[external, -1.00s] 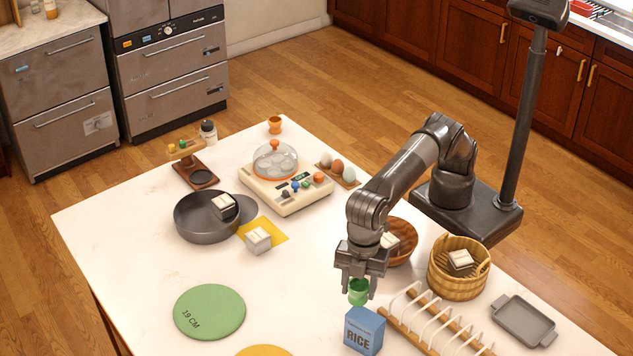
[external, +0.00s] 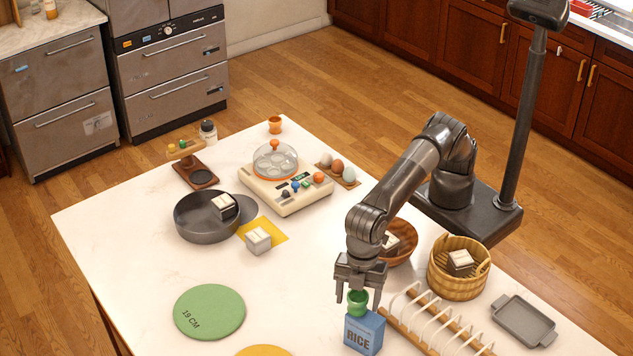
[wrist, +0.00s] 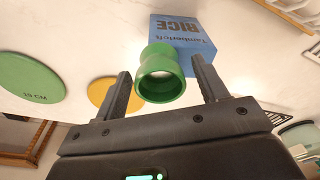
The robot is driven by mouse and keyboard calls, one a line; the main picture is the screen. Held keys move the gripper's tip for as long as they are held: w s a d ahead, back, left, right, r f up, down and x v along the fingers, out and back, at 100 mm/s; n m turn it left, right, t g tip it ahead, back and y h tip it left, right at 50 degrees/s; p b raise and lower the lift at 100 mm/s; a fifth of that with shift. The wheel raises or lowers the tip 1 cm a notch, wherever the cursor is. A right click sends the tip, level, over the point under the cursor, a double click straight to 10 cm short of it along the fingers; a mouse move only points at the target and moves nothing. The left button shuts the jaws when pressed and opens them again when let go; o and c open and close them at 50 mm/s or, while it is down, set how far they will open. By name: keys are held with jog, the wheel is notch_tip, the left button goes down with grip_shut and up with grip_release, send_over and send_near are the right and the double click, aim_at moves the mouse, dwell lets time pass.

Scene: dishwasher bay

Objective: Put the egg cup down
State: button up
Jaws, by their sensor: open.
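The green egg cup (external: 358,299) is just behind the blue rice box (external: 364,331), its lower part hidden by the box in the external view. My gripper (external: 358,299) is open around it, one finger on each side. In the wrist view, the egg cup (wrist: 161,76) shows its open rim between the two spread fingers (wrist: 160,88), with a gap on both sides. The rice box (wrist: 184,38) is close beyond it there. I cannot tell whether the cup's foot rests flat on the table.
A white-barred wooden rack (external: 432,320) stands right of the rice box. A wooden bowl (external: 404,247) and a wicker basket (external: 458,282) are behind it. A green round mat (external: 210,312) lies left, with bare white tabletop (external: 290,290) between.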

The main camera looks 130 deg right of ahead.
aim_at(359, 298)
notch_tip(359, 298, up, 11)
jog(key=s, duration=0.1)
jog(key=s+d+r+m, duration=0.2)
jog(key=s+d+r, duration=0.3)
jog(key=d+r, duration=0.45)
jog(key=s+d+m+t, duration=0.2)
jog(key=s+d, duration=0.9)
jog(key=s+d+f+m, duration=0.1)
jog(key=s+d+f, duration=0.2)
jog(key=s, duration=0.6)
jog(key=s+d+f+m+t, duration=0.1)
jog(key=s+d+f, duration=0.1)
jog(key=s+f, duration=0.5)
jog(key=s+d+f+t, duration=0.1)
jog(key=s+d+f, duration=0.2)
jog(key=s, duration=0.9)
jog(key=shift+d+f+m+h, duration=0.3)
jog(key=shift+f+m+h, duration=0.1)
jog(key=shift+f, duration=1)
